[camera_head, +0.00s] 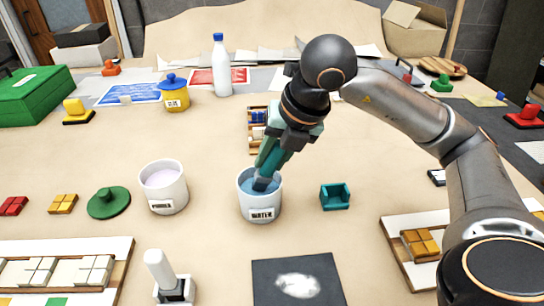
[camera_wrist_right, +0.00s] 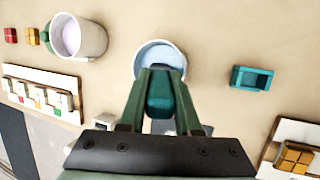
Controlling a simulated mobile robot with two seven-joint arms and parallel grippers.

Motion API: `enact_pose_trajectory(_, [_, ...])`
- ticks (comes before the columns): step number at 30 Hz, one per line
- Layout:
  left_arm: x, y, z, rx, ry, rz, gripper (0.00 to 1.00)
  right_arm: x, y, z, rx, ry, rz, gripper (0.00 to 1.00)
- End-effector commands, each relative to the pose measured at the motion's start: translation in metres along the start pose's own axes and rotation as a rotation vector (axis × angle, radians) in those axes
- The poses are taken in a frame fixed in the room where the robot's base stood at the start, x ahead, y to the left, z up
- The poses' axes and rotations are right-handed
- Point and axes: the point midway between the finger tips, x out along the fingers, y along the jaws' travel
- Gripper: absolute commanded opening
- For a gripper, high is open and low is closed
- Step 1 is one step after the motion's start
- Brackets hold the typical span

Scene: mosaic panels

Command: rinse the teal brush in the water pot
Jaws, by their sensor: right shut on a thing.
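The white water pot (camera_head: 260,208), labelled WATER and holding blue water, stands on the table near the middle of the head view. Its rim also shows in the right wrist view (camera_wrist_right: 150,46). My right gripper (camera_head: 276,150) is above the pot, shut on the teal brush (camera_head: 266,164). The brush points down and slightly tilted, its lower end inside the pot's mouth. In the right wrist view, the teal brush (camera_wrist_right: 161,93) sits between the two green fingers and covers part of the pot. The bristles are hard to make out. My left gripper is not in view.
An empty teal holder (camera_head: 335,196) lies to the right. A dark mat (camera_head: 270,291) with a white smudge is in front.

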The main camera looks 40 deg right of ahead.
Motion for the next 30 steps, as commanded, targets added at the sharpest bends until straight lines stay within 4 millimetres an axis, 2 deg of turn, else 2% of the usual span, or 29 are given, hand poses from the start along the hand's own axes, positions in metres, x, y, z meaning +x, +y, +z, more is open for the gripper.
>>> enact_pose_trajectory(11, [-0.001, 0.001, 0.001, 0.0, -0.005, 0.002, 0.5, -0.001, 0.0, -0.001, -0.002, 0.007, -0.005, 0.0])
enact_pose_trajectory(30, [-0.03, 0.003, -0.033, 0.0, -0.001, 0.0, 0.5, -0.049, 0.016, 0.015, 0.0, 0.001, -0.001, 0.0])
